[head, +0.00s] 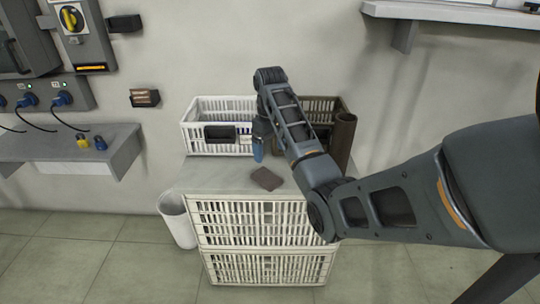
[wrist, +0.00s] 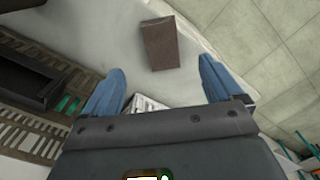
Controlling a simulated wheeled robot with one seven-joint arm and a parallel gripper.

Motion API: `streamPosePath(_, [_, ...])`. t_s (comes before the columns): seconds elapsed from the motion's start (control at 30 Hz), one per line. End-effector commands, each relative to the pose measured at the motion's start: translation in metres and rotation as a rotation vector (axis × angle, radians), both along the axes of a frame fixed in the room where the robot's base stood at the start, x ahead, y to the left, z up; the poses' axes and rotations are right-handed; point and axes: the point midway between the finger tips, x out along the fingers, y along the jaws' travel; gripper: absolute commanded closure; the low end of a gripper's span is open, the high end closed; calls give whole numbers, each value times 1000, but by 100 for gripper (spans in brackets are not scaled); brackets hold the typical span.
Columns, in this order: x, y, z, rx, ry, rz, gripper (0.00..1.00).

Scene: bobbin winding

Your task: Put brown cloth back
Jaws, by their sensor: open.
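The brown cloth (head: 266,178) is a small, flat, folded-looking piece lying on the grey tabletop (head: 215,176), near its front edge. It also shows in the wrist view (wrist: 161,44), on the pale surface beyond my fingertips. My gripper (head: 258,150) is above the table, behind the cloth in the head view, pointing down. In the wrist view its two blue fingers stand wide apart with nothing between them (wrist: 160,80). The gripper is open and does not touch the cloth. My arm hides part of the table.
A white basket (head: 188,137) stands at the back left of the table. A dark brown basket (head: 325,103) stands at the back right, partly hidden by my arm, with a tall brown cylinder (head: 343,138) beside it. White crates (head: 265,225) are below; a white bin (head: 177,221) is at left.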

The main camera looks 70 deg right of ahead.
Motion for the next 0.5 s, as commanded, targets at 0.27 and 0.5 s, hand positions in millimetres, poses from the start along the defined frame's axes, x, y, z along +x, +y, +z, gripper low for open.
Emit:
streamPosePath(0.27, [0, 0, 10, 0, 0, 0, 7])
streamPosePath(0.5, [7, 25, -21, -23, -34, 20, 7])
